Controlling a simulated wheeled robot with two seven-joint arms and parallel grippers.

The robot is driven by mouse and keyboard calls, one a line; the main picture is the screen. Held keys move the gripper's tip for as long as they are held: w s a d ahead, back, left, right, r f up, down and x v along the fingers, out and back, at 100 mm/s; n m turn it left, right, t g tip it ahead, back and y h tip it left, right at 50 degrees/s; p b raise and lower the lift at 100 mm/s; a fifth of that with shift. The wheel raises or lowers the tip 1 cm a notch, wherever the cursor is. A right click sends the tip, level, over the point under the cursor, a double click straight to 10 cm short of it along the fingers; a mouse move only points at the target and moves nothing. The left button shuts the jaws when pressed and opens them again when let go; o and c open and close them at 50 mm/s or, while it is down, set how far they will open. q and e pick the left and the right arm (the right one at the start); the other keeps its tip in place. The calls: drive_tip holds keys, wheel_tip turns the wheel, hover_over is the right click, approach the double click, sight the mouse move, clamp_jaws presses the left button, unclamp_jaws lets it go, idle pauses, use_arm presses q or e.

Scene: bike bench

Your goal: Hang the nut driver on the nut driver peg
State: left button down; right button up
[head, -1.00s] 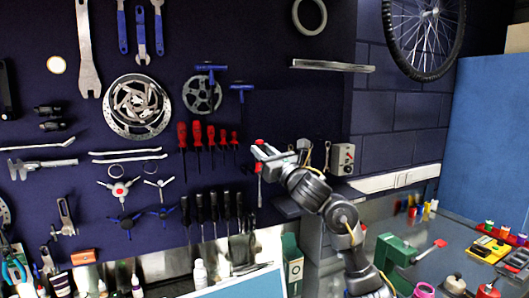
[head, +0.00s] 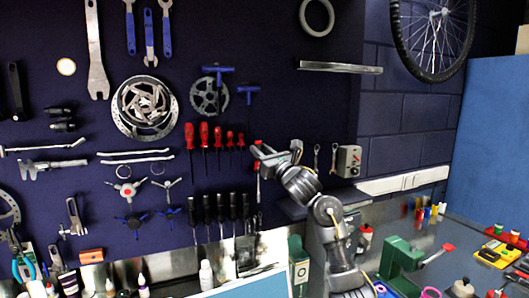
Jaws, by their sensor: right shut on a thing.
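The nut driver (head: 257,167) has a red handle and a thin shaft. It hangs upright with its shaft down, just right of the row of red-handled drivers on the dark tool board. My right gripper (head: 262,154) is shut on its handle and partly covers it. The tool is in front of or against the board; I cannot tell whether it touches. The nut driver peg cannot be made out; the gripper and the tool may hide it. My left gripper is not in view.
Red-handled drivers (head: 217,137) hang close on the left, with black-handled drivers (head: 220,208) below. Blue T-handle tools (head: 248,90) hang above. Two small wrenches (head: 333,157) and a grey box (head: 347,161) are right of my wrist.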

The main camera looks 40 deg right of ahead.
drive_tip(key=shift+w+d, duration=0.3)
drive_tip(key=shift+w, duration=0.55)
drive_tip(key=shift+w+d+f, duration=0.1)
drive_tip(key=shift+w+f, duration=0.05)
drive_tip(key=shift+w, duration=0.05)
drive_tip(key=shift+w+d+f+b, duration=0.2)
drive_tip(key=shift+w+f+b, duration=0.25)
drive_tip(key=shift+b, duration=0.35)
drive_tip(key=o, duration=1)
drive_tip(key=shift+o, duration=0.6)
drive_tip(key=shift+f, duration=0.1)
